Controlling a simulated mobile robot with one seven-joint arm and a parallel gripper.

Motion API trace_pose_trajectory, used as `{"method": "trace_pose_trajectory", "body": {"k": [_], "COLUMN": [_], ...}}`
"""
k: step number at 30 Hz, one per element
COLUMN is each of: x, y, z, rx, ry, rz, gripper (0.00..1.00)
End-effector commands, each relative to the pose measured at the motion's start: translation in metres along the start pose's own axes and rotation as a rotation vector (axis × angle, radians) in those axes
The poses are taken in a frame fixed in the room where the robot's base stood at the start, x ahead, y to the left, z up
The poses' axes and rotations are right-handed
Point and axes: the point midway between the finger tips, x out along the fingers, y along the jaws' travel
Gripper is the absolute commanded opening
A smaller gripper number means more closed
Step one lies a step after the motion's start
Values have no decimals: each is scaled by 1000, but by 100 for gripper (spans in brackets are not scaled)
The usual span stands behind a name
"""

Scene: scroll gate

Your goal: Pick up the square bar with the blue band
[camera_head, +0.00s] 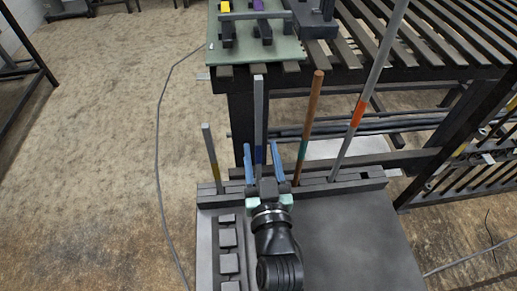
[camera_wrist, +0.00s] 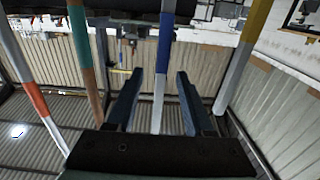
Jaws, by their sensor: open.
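The grey square bar with the blue band (camera_head: 259,105) stands upright in a dark slotted rack (camera_head: 345,187). My gripper (camera_head: 263,150) is open, its two blue fingers spread on either side of this bar near the band. In the wrist view the same bar (camera_wrist: 160,105) runs between the two fingers of my gripper (camera_wrist: 158,76), with clear gaps on both sides. Its blue band (camera_wrist: 166,35) shows near the top of that picture. My gripper hides the bar's lower end in the head view.
A grey bar with a yellow band (camera_head: 211,155) stands left. A brown bar with a teal band (camera_head: 309,120) and a tilted grey bar with an orange band (camera_head: 371,80) stand right. A slatted table (camera_head: 400,55) is behind. Open floor (camera_head: 105,120) lies left.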

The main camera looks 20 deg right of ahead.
Motion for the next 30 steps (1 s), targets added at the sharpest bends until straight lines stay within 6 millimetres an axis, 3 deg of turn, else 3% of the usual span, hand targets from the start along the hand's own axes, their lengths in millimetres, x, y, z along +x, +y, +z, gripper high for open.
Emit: {"method": "trace_pose_trajectory", "body": {"k": [8,18,27,30], "x": [18,60,64,63], "y": [0,-2,-2,-2], "z": [-2,-4,-4,-4], "rx": [0,-1,-1,-1], "ry": [0,1,0,0], "rz": [0,0,-1,-1], "gripper": [52,52,52,36]}}
